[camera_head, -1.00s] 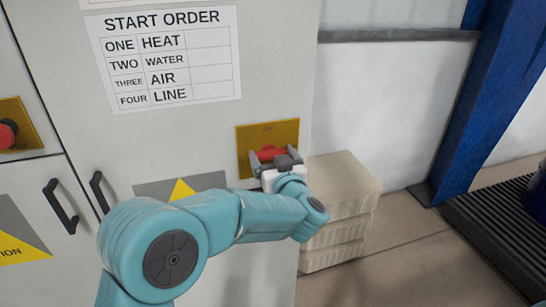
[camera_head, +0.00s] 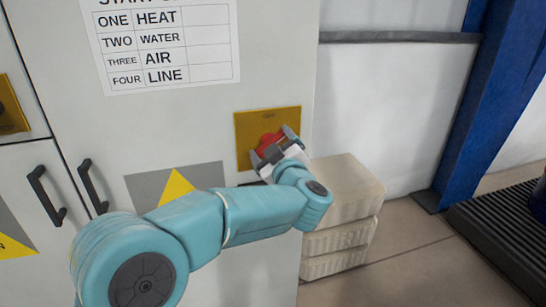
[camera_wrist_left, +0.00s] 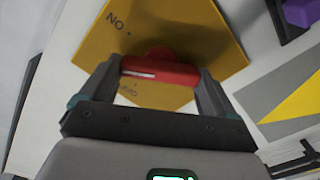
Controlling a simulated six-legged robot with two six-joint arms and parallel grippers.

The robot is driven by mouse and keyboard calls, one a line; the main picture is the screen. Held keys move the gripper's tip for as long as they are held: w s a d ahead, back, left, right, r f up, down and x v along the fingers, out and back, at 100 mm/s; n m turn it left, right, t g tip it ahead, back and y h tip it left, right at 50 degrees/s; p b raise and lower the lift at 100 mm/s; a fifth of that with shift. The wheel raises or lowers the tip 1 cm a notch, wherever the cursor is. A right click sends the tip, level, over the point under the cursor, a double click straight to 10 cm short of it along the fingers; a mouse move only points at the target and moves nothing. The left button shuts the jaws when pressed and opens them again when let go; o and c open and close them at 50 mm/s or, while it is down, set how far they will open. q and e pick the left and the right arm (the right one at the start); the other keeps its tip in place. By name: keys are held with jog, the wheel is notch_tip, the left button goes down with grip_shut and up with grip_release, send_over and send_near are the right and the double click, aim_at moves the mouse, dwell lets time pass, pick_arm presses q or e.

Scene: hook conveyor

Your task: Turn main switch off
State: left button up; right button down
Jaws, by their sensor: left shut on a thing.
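The main switch is a red handle (camera_head: 268,143) on a yellow plate (camera_head: 290,119) fixed to the grey cabinet. My left gripper (camera_head: 276,147) is at the handle, tilted in the head view, with its fingers on either side of it. In the left wrist view, the red handle (camera_wrist_left: 160,72) lies between the two fingers of the left gripper (camera_wrist_left: 157,82), which are shut on it. The yellow plate (camera_wrist_left: 180,25) there carries the lettering "NO" and a second, fainter label. My right gripper is not in view.
A start order sheet (camera_head: 165,45) is on the cabinet, with black door handles (camera_head: 92,187) at the left. Stacked pale blocks (camera_head: 345,190) stand on the floor right of the cabinet. A blue post (camera_head: 480,110) and a dark grating (camera_head: 500,230) are farther right.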

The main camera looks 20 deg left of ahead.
pick_arm(q)
jog(key=shift+f+n+b, duration=0.15)
jog(key=shift+n+b, duration=1.95)
jog(key=shift+n, duration=0.6)
jog(key=shift+f+n+b, duration=0.15)
jog(key=shift+n+b, duration=1.95)
jog(key=shift+n, duration=0.6)
jog(key=o, duration=0.8)
jog(key=shift+s, duration=0.1)
jog(key=b+v, duration=0.2)
jog(key=v, duration=1.4)
jog(key=shift+s+r, duration=0.1)
jog(key=shift+s, duration=0.05)
